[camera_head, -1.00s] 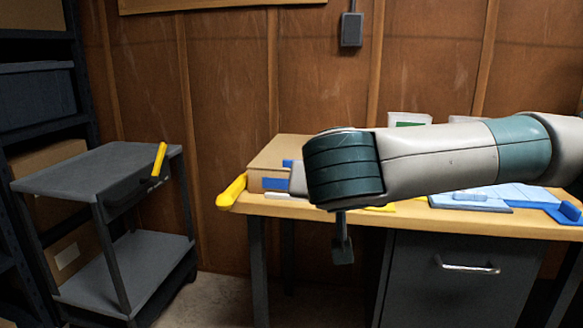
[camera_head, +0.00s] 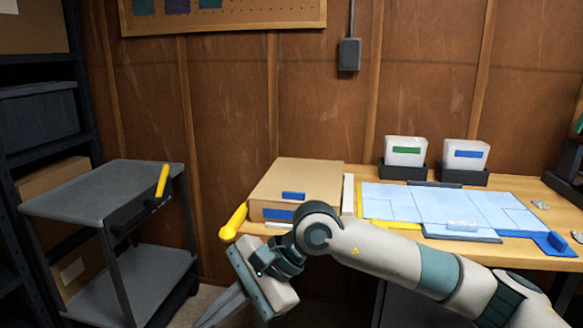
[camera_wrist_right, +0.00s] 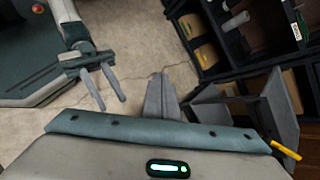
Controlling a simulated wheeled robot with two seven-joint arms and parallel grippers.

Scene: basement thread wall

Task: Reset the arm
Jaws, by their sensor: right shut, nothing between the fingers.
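My right arm (camera_head: 385,251) comes in from the right in the head view and bends down in front of the workbench's left end. My right gripper (camera_head: 218,312) points down and left between the cart and the bench, partly cut off by the lower edge. In the right wrist view my right gripper (camera_wrist_right: 160,82) has its fingers together with nothing between them, above the concrete floor. My left gripper (camera_wrist_right: 112,103) shows at the left of the wrist view, its two fingers apart and empty. It is not in the head view.
The workbench (camera_head: 520,258) holds a cardboard box (camera_head: 300,180), blue sheets (camera_head: 440,205) and two labelled bins (camera_head: 405,152). A yellow handle (camera_head: 234,221) sticks out at its left corner. A grey cart (camera_head: 95,190) stands left, with floor between.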

